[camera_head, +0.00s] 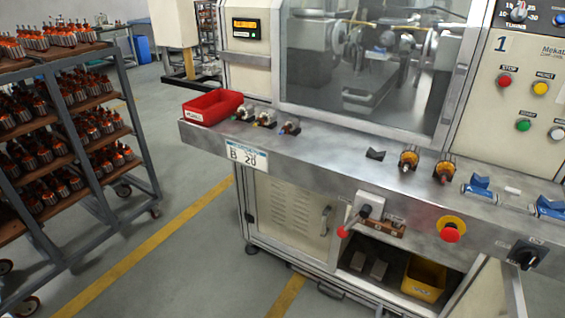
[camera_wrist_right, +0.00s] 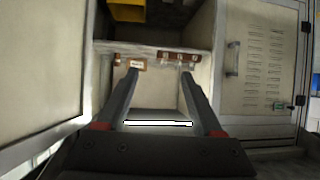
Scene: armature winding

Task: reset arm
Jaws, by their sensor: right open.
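My right gripper (camera_wrist_right: 159,76) shows in the right wrist view, with its two long dark fingers spread apart and nothing between the tips. It faces the open cabinet under the machine, and I cannot tell its exact distance from it. I make out neither gripper in the head view. My left gripper is not in view. In the head view, armature parts (camera_head: 408,160) and (camera_head: 444,171) stand upright in holders on the machine's steel ledge (camera_head: 330,155), apart from any gripper.
A red bin (camera_head: 212,108) sits at the ledge's left end. A red-knobbed lever (camera_head: 343,231) and a red stop button (camera_head: 449,234) stick out in front. A yellow bin (camera_head: 424,278) stands in the cabinet. A loaded rack (camera_head: 140,130) stands left, with clear floor between.

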